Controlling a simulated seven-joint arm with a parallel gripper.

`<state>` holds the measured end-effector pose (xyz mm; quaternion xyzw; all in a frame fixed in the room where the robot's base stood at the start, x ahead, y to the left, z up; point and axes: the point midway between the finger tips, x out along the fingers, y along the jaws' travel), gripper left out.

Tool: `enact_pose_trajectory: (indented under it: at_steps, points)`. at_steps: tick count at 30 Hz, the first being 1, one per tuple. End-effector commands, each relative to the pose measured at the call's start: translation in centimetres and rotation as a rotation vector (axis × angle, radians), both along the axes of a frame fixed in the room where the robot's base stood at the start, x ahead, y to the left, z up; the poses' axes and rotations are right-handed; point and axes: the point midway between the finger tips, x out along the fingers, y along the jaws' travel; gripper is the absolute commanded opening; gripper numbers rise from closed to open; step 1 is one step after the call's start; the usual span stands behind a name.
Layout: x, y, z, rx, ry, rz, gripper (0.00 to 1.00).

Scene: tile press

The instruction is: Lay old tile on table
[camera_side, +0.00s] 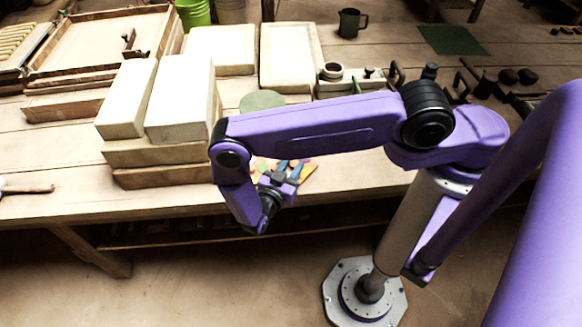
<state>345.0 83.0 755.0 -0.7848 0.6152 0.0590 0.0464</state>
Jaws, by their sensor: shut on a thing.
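My gripper (287,168) is at the end of the purple arm, low near the table's front edge. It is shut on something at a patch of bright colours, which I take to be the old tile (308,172). Orange, pink, green and blue bits show around the fingers. The tile's outline is mostly hidden by the gripper and arm, and I cannot tell whether it touches the table. The wooden table (50,160) runs across the view, with bare planks at its front left.
Stacked pale blocks (180,95) stand close left of my arm. A green disc (262,100) lies behind the arm. Pale slabs (290,55), a dark mug (351,22), a green mat (452,40) and a wooden tray (100,45) lie farther back.

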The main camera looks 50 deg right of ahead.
Motion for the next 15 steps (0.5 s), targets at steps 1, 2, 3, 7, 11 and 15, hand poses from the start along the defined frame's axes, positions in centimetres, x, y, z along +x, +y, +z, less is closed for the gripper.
enact_pose_trajectory:
  at_steps: [1, 2, 3, 7, 11, 15]
  points:
    - [-0.01, 0.00, -0.12, 0.000, 0.000, 0.000, 0.34]
    - [0.00, 0.00, -0.09, 0.000, 0.000, 0.000, 0.43]
    - [-0.01, -0.01, -0.08, 0.000, 0.000, 0.000, 0.56]
    - [-0.01, -0.01, -0.07, 0.000, 0.000, 0.000, 0.56]
    - [-0.01, 0.00, -0.06, 0.000, 0.000, 0.000, 0.56]
    - [-0.03, 0.17, 0.25, 0.000, 0.000, 0.001, 0.56]
